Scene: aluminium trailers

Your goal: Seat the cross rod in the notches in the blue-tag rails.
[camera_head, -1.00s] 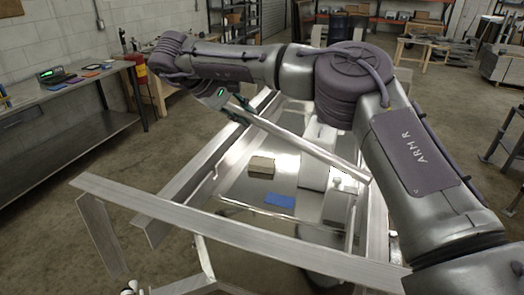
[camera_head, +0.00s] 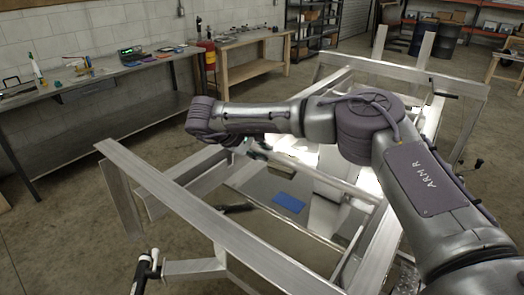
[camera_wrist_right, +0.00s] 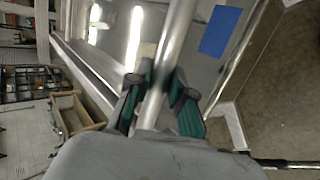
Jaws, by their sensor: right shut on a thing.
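The cross rod (camera_head: 325,178), a bright metal bar, slants over the trailer frame in the head view. My right gripper (camera_head: 250,148) is at its far left end, partly hidden behind my wrist. In the right wrist view, the green-padded fingers of my right gripper (camera_wrist_right: 160,95) are shut around the rod (camera_wrist_right: 176,48). A blue tag (camera_head: 288,202) lies flat inside the frame below the rod; it also shows in the right wrist view (camera_wrist_right: 220,31). A rail (camera_head: 195,178) runs along the frame's left side. I cannot make out the notches or whether the rod touches the rails. My left gripper is not in view.
A long aluminium beam (camera_head: 195,205) crosses the frame's near end. A tan block (camera_head: 282,171) lies inside the frame. A workbench (camera_head: 110,82) with tools stands at the left wall. Open concrete floor (camera_head: 60,225) lies at left.

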